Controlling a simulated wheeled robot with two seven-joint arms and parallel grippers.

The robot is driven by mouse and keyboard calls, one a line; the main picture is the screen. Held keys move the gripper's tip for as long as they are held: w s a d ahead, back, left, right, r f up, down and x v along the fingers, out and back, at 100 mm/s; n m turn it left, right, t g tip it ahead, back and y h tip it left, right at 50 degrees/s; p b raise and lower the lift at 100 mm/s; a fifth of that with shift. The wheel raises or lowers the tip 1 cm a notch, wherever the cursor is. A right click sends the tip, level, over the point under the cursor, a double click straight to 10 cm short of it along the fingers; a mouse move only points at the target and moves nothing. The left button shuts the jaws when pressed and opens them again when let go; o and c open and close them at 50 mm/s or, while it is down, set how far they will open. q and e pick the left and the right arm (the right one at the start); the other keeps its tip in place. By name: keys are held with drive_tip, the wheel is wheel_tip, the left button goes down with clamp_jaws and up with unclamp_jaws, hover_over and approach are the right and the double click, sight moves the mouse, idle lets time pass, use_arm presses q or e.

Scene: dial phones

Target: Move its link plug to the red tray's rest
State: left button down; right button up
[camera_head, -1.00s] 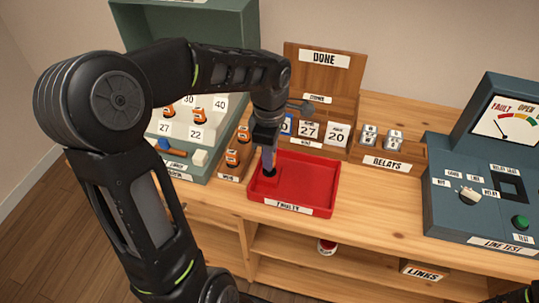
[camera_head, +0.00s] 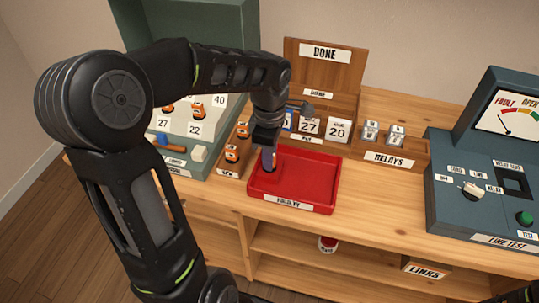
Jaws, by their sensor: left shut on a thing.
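The red tray (camera_head: 315,182) labelled FAULTY lies on the wooden bench in the middle of the head view. My left gripper (camera_head: 269,160) points down over the tray's left end and is shut on a small plug whose dark and orange edge barely shows between the fingers. The plug is low at the raised red rest (camera_head: 270,178) in the tray's left part; I cannot tell whether it touches it. Most of the plug is hidden by the fingers. My right gripper is not in view; only a dark part of my body shows at the bottom right.
Behind the tray stands a wooden DONE box (camera_head: 325,70) with number cards. A RELAYS holder (camera_head: 388,157) is right of it, and the LINE TEST console (camera_head: 480,195) at far right. A holder of orange plugs (camera_head: 232,155) stands close left of the tray.

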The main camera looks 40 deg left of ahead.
use_arm(q)
drive_tip(key=shift+f, duration=0.35)
drive_tip(key=c, duration=1.3)
unclamp_jaws()
drive_tip(key=shift+o, duration=0.7)
drive_tip(key=shift+o, duration=0.6)
drive_tip(key=shift+r, duration=0.2)
drive_tip(key=shift+r+p, duration=2.45)
drive_tip(key=shift+r, duration=1.15)
